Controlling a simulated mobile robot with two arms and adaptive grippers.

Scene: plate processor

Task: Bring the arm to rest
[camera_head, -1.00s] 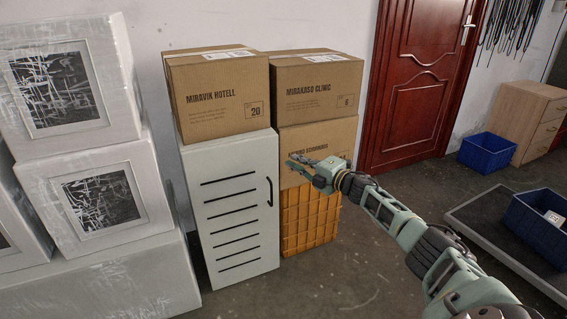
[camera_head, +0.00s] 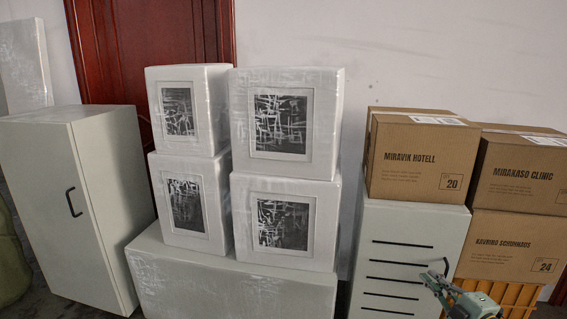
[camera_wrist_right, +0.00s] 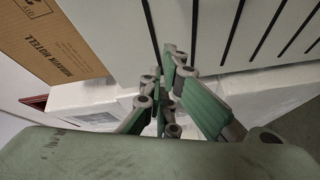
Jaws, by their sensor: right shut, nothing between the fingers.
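My right gripper (camera_head: 434,276) is at the lower right of the head view, in front of the louvred front of a white cabinet (camera_head: 408,230). Its green and grey fingers are shut and empty. In the right wrist view the fingers (camera_wrist_right: 169,62) come together near the middle, with the slotted cabinet front (camera_wrist_right: 225,30) behind them. I cannot tell the exact gap to the cabinet. Most of my right arm is below the head view. My left gripper does not show.
Brown boxes (camera_head: 417,160) stand on the white cabinet and beside it, above an orange crate (camera_head: 497,292). Wrapped white boxes (camera_head: 285,125) are stacked in the middle. A grey cabinet (camera_head: 50,180) stands at the left, before a red door (camera_head: 150,40).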

